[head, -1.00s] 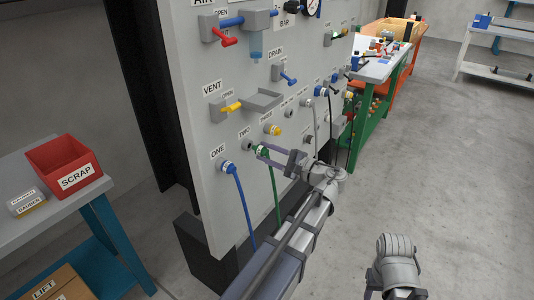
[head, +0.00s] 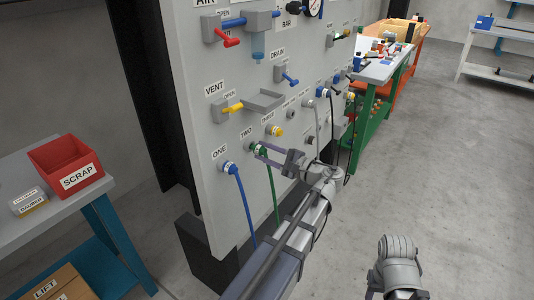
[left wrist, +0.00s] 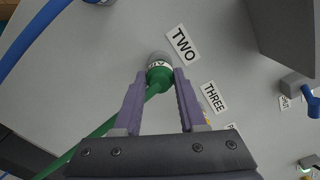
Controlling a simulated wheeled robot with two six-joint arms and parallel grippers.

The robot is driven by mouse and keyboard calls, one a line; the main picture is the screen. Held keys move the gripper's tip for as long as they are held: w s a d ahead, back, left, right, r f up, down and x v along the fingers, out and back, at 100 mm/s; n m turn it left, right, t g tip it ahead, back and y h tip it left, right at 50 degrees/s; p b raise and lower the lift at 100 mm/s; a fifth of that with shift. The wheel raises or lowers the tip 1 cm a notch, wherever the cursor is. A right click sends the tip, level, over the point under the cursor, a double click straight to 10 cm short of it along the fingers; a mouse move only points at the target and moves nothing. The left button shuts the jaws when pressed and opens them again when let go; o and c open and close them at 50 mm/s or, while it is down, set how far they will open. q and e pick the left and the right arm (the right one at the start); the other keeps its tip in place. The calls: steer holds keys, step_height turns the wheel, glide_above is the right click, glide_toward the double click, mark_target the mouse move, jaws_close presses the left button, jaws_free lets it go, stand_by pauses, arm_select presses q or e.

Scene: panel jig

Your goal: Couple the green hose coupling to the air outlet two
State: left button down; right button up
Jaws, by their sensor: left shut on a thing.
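The green hose coupling (head: 259,149) has a white band and a green hose hanging down from it. My left gripper (head: 262,152) is shut on it, with purple fingers on both sides. In the left wrist view the coupling (left wrist: 158,77) sits between the fingertips (left wrist: 159,80), its front end at the grey air outlet two (left wrist: 160,58), beside the TWO label. The coupling lines up with the outlet and appears to touch it. Whether it is fully seated cannot be told. My right gripper's fingers are not visible; only part of my right arm shows at the bottom.
A blue hose coupling (head: 226,167) is on outlet one, left of the green one. Yellow outlet three (head: 277,131) is to the right. A yellow-handled vent valve (head: 232,107) is above. A red scrap bin (head: 66,163) stands on the left table.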

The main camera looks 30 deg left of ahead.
arm_select(q)
steer(key=shift+a, duration=0.8)
steer(key=shift+c, duration=1.9)
jaws_free()
steer(key=shift+d, duration=0.1)
steer(key=d, duration=0.7)
steer(key=shift+s+d, duration=0.25)
steer(key=shift+d, duration=0.1)
